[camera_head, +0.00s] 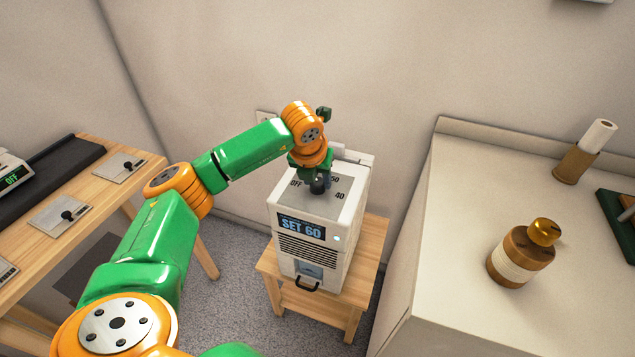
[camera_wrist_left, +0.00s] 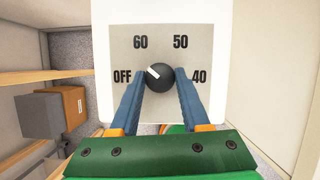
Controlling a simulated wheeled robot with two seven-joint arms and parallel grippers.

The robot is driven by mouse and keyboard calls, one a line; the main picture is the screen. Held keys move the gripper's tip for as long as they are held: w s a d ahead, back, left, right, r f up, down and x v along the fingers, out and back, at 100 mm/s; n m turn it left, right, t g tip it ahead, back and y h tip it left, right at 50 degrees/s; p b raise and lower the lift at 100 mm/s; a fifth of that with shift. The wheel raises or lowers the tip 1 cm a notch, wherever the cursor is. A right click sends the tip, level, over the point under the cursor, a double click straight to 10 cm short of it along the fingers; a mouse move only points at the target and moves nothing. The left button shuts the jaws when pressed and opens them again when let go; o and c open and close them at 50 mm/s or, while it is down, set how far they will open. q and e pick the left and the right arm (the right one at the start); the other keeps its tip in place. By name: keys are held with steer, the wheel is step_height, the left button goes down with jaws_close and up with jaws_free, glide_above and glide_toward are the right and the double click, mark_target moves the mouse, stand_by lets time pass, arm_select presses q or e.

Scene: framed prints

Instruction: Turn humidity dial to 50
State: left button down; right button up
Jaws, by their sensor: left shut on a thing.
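The white humidifier box (camera_head: 350,215) stands on a small wooden stool, and its front display (camera_head: 301,228) reads SET 60. The black round humidity dial (camera_wrist_left: 163,79) sits on a grey top plate (camera_wrist_left: 160,52) marked OFF, 60, 50 and 40. Its white pointer mark points to the upper left, between OFF and 60 in the left wrist view. My left gripper (camera_head: 318,182) reaches down onto the dial from above. Its two blue fingers are shut on the dial, one on each side. In the head view, the gripper hides part of the plate. My right gripper is not in view.
A wooden bench (camera_head: 30,265) with switch plates stands at the left. A pale counter (camera_head: 455,240) at the right carries a brown bottle (camera_head: 521,255) with a gold cap and a paper roll holder. The wooden stool (camera_head: 375,240) fits closely under the box. A wall is behind.

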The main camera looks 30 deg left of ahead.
arm_select(q)
steer(key=shift+a+m+h, duration=0.1)
steer(key=shift+m+h, duration=0.2)
steer(key=shift+m, duration=0.6)
steer(key=m+h, duration=0.1)
steer(key=m, duration=0.1)
steer(key=shift+a+m, duration=0.1)
steer(key=shift+m, duration=0.2)
steer(key=m+h, duration=0.1)
steer(key=m, duration=0.1)
steer(key=m+h+p, duration=0.1)
steer(key=m, duration=0.2)
steer(key=shift+w+a+r+m, duration=0.1)
steer(key=shift+m, duration=0.2)
steer(key=shift+m+g+h, duration=0.5)
steer(key=shift+m, duration=0.7)
steer(key=shift+a+m+g+h, duration=0.1)
steer(key=shift+m+g+h, duration=0.35)
steer(key=shift+m, duration=1.05)
steer(key=shift+g, duration=0.25)
steer(key=shift+c, duration=1.9)
jaws_free()
